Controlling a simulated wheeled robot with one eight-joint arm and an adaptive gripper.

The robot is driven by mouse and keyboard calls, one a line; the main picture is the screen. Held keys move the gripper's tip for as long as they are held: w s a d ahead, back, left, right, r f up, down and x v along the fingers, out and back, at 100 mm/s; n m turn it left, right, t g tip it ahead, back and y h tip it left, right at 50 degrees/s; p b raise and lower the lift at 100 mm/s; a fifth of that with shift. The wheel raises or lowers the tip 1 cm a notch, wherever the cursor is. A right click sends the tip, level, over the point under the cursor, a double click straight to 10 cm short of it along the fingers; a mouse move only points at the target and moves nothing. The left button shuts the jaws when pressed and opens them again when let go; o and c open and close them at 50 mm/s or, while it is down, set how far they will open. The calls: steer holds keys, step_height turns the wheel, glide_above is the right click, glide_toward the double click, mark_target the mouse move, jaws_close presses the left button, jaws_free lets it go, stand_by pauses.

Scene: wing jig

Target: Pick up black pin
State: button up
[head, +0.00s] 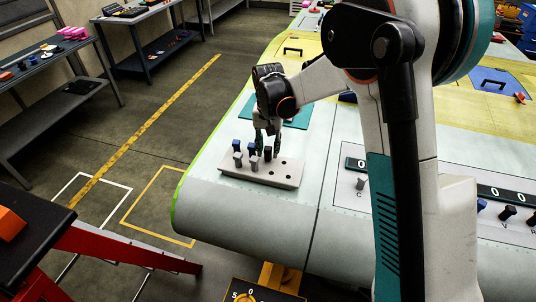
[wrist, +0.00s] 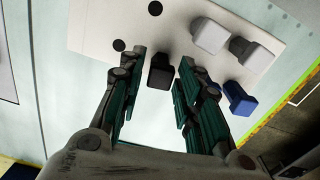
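The black pin (head: 267,153) stands in the pale pin block (head: 283,176) on the wing surface. In the wrist view the black pin (wrist: 160,72) shows between my fingertips, closer to the left finger. My gripper (head: 266,143) points down over the block, and its fingers stand apart on either side of the pin. In the wrist view my gripper (wrist: 163,62) is open, with a clear gap between the pin and the right finger. I cannot tell whether the left finger touches the pin. The pin's lower part is hidden.
Grey pins (wrist: 210,35) and a blue pin (wrist: 240,97) stand close to my right finger in the wrist view. Empty holes (wrist: 118,45) show in the block. A teal plate (head: 293,116) lies behind my gripper. More pins (head: 507,212) stand at the far right.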

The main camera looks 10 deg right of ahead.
mark_target(268, 148)
steer(key=shift+f, duration=1.5)
steer(key=shift+c, duration=0.6)
jaws_close()
steer(key=shift+r, duration=0.1)
